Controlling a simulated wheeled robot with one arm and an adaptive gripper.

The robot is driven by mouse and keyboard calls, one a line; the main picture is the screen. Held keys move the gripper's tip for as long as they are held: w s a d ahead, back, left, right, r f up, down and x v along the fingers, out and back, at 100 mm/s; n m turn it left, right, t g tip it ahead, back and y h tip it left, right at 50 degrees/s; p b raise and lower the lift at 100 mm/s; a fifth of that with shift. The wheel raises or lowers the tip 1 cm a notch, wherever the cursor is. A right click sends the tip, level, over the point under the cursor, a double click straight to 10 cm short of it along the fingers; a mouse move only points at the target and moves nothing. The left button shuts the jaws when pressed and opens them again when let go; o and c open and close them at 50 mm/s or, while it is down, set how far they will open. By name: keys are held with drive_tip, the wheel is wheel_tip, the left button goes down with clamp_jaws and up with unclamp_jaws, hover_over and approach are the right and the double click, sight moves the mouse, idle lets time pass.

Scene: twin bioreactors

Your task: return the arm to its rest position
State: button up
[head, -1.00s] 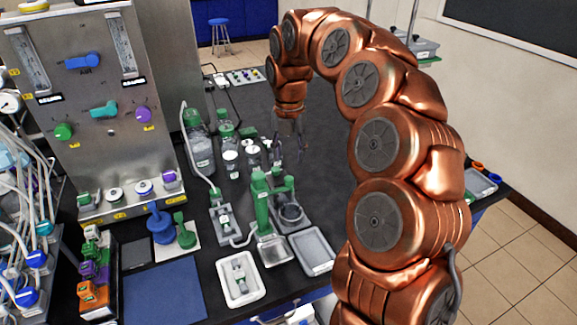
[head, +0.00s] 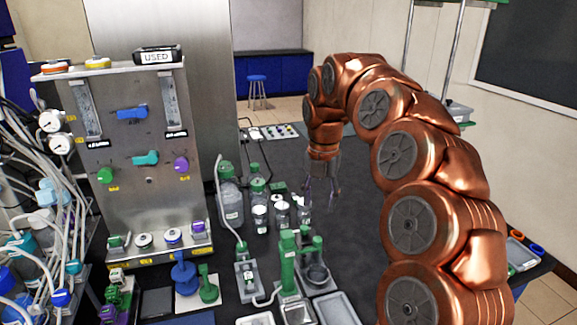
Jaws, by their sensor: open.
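My copper-coloured arm arches over the right part of the dark bench in the head view. My gripper (head: 322,190) hangs down from its end, fingers apart, with nothing seen between them. It is to the right of several glass bottles and jars, and close to the jar (head: 304,211) at the right end of the group. Whether the fingertips touch the bench or the jar cannot be told.
A steel control panel (head: 140,160) with coloured valves stands at left, tubing beside it. Green-capped bottles (head: 231,201) and a green stand (head: 289,265) are on the bench (head: 352,240). A blue stool (head: 258,90) is behind. Bare bench lies right of the jars.

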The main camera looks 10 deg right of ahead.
drive_tip(key=s+f+m, duration=0.3)
drive_tip(key=s+m, duration=0.7)
drive_tip(key=s, duration=0.2)
drive_tip(key=s+f+m+g, duration=0.1)
drive_tip(key=s+f+m, duration=0.2)
drive_tip(key=s+m, duration=0.7)
drive_tip(key=s+f+m, duration=0.3)
drive_tip(key=s+m, duration=0.6)
drive_tip(key=s, duration=0.6)
drive_tip(key=shift+s+a+f+m+g, duration=0.2)
drive_tip(key=shift+s+f+m+g, duration=0.1)
drive_tip(key=shift+f+m+g, duration=0.1)
drive_tip(key=shift+c, duration=0.3)
